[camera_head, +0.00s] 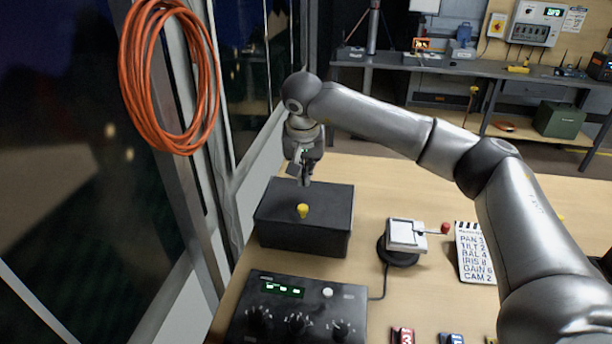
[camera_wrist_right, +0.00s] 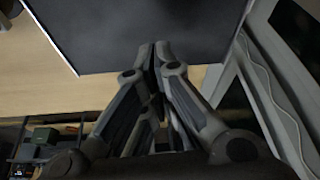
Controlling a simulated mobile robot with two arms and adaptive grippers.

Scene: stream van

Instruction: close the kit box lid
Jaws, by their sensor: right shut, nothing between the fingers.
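The kit box is a dark box (camera_head: 303,236) on the table at the left, by the wall. Its flat lid (camera_head: 330,200) appears to lie down over the top, with a yellow knob (camera_head: 303,211) near the front edge. My right gripper (camera_head: 305,182) points down just above the back part of the lid; its fingers are together and empty. Whether it touches the lid I cannot tell. In the right wrist view the shut fingers (camera_wrist_right: 153,48) reach over the dark lid surface (camera_wrist_right: 130,30). My left gripper is not in view.
A black control panel with knobs (camera_head: 297,310) stands in front of the box. A white device on a round black base (camera_head: 403,240) and a labelled card (camera_head: 475,252) are to the right. An orange cable coil (camera_head: 140,75) hangs at left. Some table is clear behind.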

